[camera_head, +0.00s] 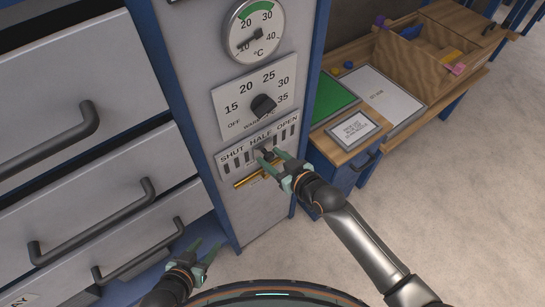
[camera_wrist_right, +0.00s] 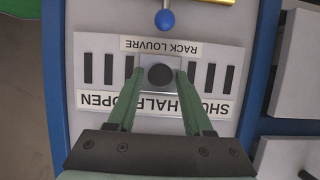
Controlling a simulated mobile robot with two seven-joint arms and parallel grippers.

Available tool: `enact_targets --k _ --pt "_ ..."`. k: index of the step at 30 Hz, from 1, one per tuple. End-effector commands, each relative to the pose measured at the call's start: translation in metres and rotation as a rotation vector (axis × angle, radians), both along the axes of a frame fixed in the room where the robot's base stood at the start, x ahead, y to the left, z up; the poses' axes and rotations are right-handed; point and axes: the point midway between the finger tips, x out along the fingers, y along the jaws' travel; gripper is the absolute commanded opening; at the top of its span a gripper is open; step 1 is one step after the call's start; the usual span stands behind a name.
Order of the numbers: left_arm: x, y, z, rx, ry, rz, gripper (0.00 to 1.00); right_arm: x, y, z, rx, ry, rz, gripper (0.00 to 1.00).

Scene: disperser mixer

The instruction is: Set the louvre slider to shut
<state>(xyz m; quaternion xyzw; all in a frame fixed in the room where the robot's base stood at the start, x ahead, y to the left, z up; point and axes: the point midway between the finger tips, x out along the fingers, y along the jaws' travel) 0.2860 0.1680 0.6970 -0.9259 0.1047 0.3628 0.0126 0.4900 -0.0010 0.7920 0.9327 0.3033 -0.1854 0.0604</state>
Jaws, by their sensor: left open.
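The louvre slider panel (camera_head: 235,158) is a pale plate on the grey column, with dark slots and the words SHUT, HALF and OPEN. In the right wrist view the panel (camera_wrist_right: 90,45) appears upside down, with SHUT on the right. The slider's round black knob (camera_wrist_right: 160,75) sits at the middle, by HALF. My right gripper (camera_head: 270,157) is at the panel, its fingers (camera_wrist_right: 160,82) on either side of the knob; whether they press on the slider is unclear. My left gripper (camera_head: 203,251) is open and empty, low in front of the column.
Above the panel are a dark dial knob (camera_head: 263,105) and a round temperature gauge (camera_head: 255,32). A brass bar (camera_head: 249,180) lies just below the panel. A blue ball (camera_wrist_right: 165,19) shows near it. Drawers with handles (camera_head: 65,129) stand left; a wooden bench (camera_head: 400,135) stands right.

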Motion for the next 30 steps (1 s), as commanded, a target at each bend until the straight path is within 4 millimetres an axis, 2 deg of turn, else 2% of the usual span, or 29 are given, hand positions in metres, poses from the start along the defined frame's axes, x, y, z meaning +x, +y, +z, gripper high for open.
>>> enact_targets --k 2,13,30 --pt "0.0003 0.0000 0.0001 0.000 -0.001 0.000 0.49 -0.0002 -0.0002 -0.0001 0.000 0.000 0.000 0.41" --pt "0.0005 0.0001 0.0002 0.000 -0.001 0.000 0.49 -0.0002 -0.0004 -0.0003 -0.001 0.001 0.000 0.00" --pt "0.0007 0.0001 0.0004 0.000 -0.001 0.000 0.49 -0.0003 -0.0006 -0.0005 -0.001 0.001 0.000 0.00"
